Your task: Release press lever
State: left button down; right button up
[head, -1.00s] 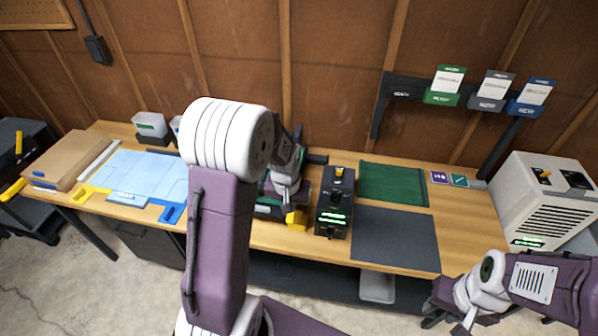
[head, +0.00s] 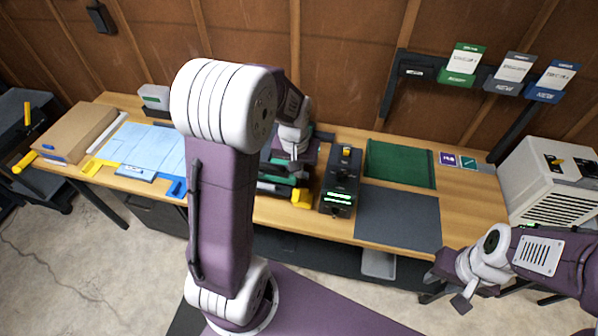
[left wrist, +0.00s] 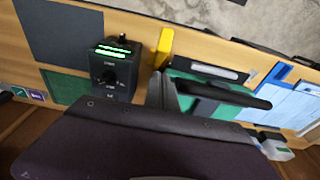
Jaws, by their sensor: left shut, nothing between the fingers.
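The press (head: 278,186) stands on the wooden bench, dark with green parts and a yellow block (head: 302,198) at its front right corner. My left arm hides part of it. My left gripper (head: 295,158) is shut and empty, over the press. In the left wrist view the green press body (left wrist: 205,78) and yellow block (left wrist: 164,46) lie beyond my grey fingers (left wrist: 160,90). A black bar (left wrist: 225,95), which looks like the lever, runs right from beside the fingers; I cannot tell whether they touch. My right gripper (head: 462,297) hangs in front of the bench, away from the press.
A black control box (head: 341,182) with green lit displays stands close right of the press. A green mat (head: 399,165) and a dark grey mat (head: 398,222) are clear. A white machine (head: 550,180) stands far right. Blue sheets (head: 140,147) and a cardboard box (head: 77,132) lie left.

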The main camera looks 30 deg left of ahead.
pick_arm(q)
notch_tip(320, 180, up, 6)
jog(key=s, duration=0.2)
jog(key=shift+s+d, duration=0.25)
jog(key=shift+s, duration=0.05)
jog(key=shift+s+d, duration=0.1)
jog(key=shift+s, duration=0.1)
